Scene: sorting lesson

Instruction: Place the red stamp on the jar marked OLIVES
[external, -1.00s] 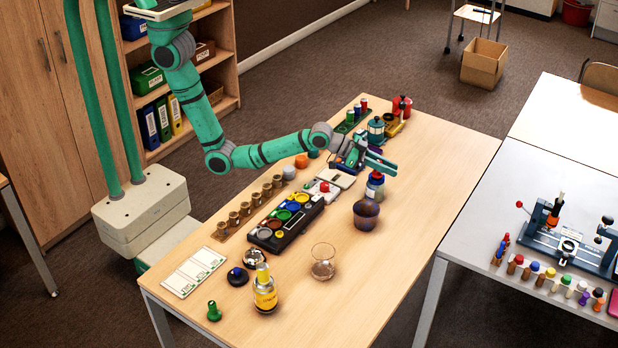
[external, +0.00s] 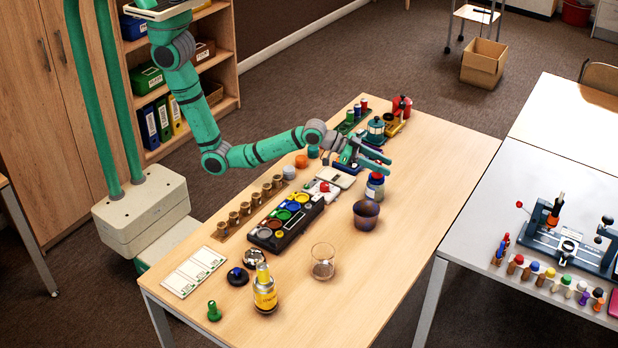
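My gripper (external: 385,157) is over the far half of the near table, its two green fingers apart with nothing visible between them. A red-knobbed piece (external: 324,186), possibly the red stamp, sits on a white block left of the jar. Another red-topped piece (external: 364,103) stands in a green rack at the far end.
A purple-brown cup (external: 366,214), a glass (external: 323,262) and a yellow bottle (external: 265,290) stand along the table. A black tray of colour pots (external: 286,222) lies left of the cup. The table's right side is clear.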

